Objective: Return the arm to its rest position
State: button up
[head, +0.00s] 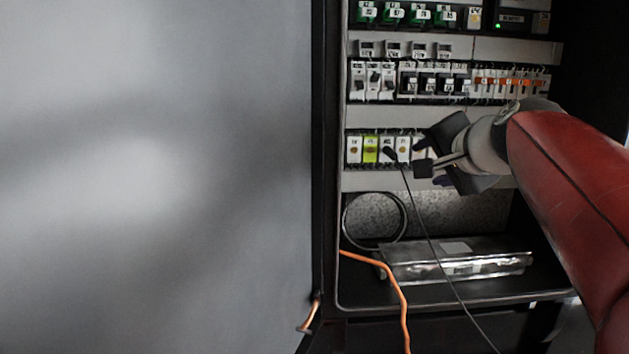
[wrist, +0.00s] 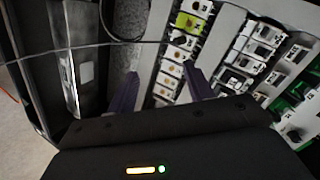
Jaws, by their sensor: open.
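My red arm (head: 575,185) reaches in from the right of the head view toward an open electrical cabinet. My gripper (head: 418,158) is in front of the lower row of terminal modules (head: 370,150), near its right end. In the wrist view my gripper (wrist: 160,92) shows two purple fingers spread apart, with nothing held between them. The module row (wrist: 178,55) lies beyond and between the fingers. Whether a finger touches a module, I cannot tell. A thin dark cable (head: 432,240) runs from a dark plug (head: 390,154) in that row down to the lower right.
A large grey door panel (head: 150,180) fills the left. Breaker rows (head: 430,82) are above the gripper. A metal tray (head: 455,260) and a coiled cable (head: 346,222) are at the cabinet bottom. An orange cable (head: 395,285) hangs over the front edge.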

jog(key=s+a+f+n+g+p, duration=0.1)
jog(key=s+a+f+n+g, duration=0.1)
jog(key=s+f, duration=0.5)
jog(key=s+a+f+n+g+h+p, duration=0.1)
jog(key=s+f+n+g, duration=0.2)
jog(key=s+f+n, duration=0.2)
jog(key=s+a+f+n+g+p, duration=0.1)
jog(key=s+f+n, duration=0.3)
jog(key=s+f, duration=0.7)
jog(key=shift+s+a+f+g+h+p, duration=0.3)
jog(key=shift+s+a+g, duration=0.2)
jog(key=shift+a+g, duration=0.3)
jog(key=shift+r, duration=0.15)
